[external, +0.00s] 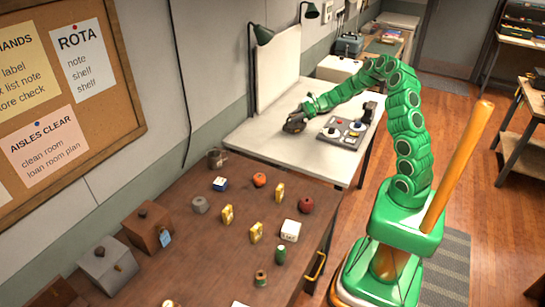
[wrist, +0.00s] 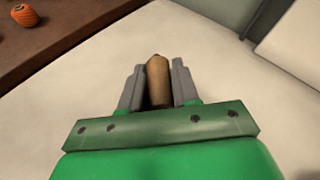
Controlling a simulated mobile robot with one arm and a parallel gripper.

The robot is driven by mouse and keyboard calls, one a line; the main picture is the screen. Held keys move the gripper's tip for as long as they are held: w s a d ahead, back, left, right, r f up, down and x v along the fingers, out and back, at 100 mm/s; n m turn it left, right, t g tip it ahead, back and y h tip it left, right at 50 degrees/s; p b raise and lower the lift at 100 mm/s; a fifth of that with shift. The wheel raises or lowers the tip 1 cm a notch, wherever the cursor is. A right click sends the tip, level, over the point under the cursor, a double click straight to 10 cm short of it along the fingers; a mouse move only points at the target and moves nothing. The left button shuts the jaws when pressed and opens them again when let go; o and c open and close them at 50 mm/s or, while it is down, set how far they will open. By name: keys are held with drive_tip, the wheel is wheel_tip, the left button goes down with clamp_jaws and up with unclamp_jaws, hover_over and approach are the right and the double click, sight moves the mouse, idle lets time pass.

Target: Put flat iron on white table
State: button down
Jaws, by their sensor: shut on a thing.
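My gripper (external: 302,113) is over the left part of the white table (external: 262,138) in the external view. A dark thing, which looks like the flat iron (external: 292,126), is at its tips. In the wrist view the grey fingers of my gripper (wrist: 158,88) are shut on a brown, rounded handle (wrist: 158,76), with pale tabletop (wrist: 80,85) around it. The iron's body is hidden below the handle and fingers. I cannot tell whether the iron touches the table or hangs just above it.
A grey control panel (external: 345,134) with knobs stands on the white table right of my gripper. A green lamp (external: 262,35) and an upright white board (external: 278,68) are behind. The brown table (external: 190,240) in front holds several small goods. The white table's front-left is clear.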

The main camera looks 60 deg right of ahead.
drive_tip(key=shift+f, duration=1.05)
drive_tip(key=c, duration=0.8)
unclamp_jaws()
drive_tip(key=shift+f, duration=0.1)
drive_tip(key=v, duration=1.2)
